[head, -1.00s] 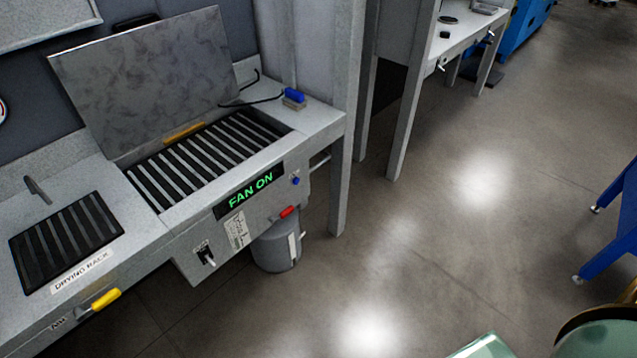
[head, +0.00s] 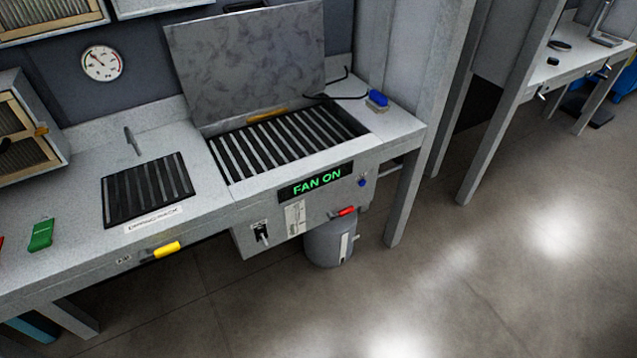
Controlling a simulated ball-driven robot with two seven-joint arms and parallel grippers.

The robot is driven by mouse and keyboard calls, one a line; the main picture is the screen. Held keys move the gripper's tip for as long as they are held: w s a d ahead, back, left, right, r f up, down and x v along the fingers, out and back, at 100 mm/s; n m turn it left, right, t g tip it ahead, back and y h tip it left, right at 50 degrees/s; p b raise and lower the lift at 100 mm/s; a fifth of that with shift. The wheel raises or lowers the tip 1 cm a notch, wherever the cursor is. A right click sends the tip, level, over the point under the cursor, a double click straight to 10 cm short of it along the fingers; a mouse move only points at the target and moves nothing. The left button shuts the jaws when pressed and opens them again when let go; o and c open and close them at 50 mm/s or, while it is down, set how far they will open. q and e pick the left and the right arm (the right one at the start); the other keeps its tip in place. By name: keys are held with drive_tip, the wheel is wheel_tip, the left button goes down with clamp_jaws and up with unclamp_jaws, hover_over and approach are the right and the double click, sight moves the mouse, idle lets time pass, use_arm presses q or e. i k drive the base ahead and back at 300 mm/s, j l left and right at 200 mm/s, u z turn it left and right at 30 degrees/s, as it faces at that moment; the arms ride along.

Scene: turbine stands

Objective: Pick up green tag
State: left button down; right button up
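A green tag (head: 41,235) lies flat on the grey bench top at the left of the head view, left of the drying rack. Part of a red item (head: 2,243) shows beside it, cut off by the left edge. Neither of my grippers is in view.
The bench carries a drying rack (head: 148,189), a slatted grille (head: 287,140) under a raised grey lid (head: 247,66), and a blue-topped block (head: 377,99). A yellow handle (head: 166,249) sticks out from the front. A grey bin (head: 331,243) stands below. Open floor lies at the right.

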sight(41, 237)
drive_tip(key=u, duration=1.8)
